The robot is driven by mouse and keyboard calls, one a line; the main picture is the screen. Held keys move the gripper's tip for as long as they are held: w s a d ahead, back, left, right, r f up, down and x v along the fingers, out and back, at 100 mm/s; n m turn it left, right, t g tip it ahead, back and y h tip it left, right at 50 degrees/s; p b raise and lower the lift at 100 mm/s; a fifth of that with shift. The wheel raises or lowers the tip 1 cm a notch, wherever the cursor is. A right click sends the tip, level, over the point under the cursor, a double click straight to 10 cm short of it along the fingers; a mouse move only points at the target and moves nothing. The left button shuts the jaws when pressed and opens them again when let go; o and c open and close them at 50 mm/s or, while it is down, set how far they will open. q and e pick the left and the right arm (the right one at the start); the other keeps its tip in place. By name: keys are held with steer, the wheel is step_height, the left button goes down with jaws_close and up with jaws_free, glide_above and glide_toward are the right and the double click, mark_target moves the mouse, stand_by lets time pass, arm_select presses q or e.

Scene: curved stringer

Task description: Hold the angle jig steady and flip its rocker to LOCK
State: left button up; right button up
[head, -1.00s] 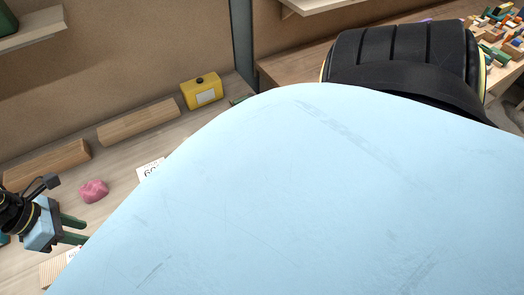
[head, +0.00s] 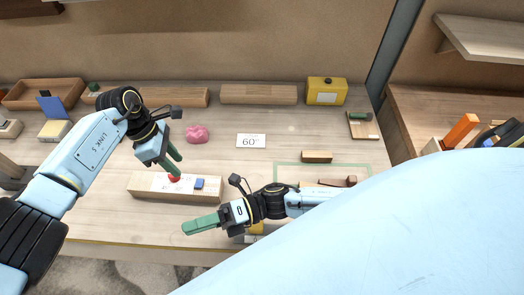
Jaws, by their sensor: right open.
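The likely angle jig (head: 142,193) is a long pale wooden block with a white plate on top, near the table's front edge. A red round part and a blue part (head: 199,183) sit on its plate. I cannot tell which part is the rocker, or read its setting. My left gripper (head: 177,168) points down over the jig, its green fingertips close to the red part; I cannot tell whether they touch or how far they are apart. My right gripper (head: 187,228) is open, in front of the jig's right half, pointing left.
A white 60° card (head: 251,141) and a pink lump (head: 196,134) lie behind the jig. Wooden blocks (head: 258,94) and a yellow box (head: 326,91) line the back. A green outline (head: 288,166) with brown wooden pieces lies right. My pale blue body covers the lower right.

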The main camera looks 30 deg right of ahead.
steer(key=w+d+f+n+t+h, duration=0.35)
steer(key=d+f+n+h, duration=0.2)
steer(key=d, duration=0.55)
steer(key=n+h, duration=0.3)
steer(key=n, duration=0.1)
glide_toward(221, 189)
steer(key=shift+s+d+r+t, duration=0.1)
steer(key=shift+s+d+t, duration=0.35)
steer(key=shift+s+d, duration=0.5)
steer(key=shift+w, duration=0.15)
steer(key=x, duration=1.3)
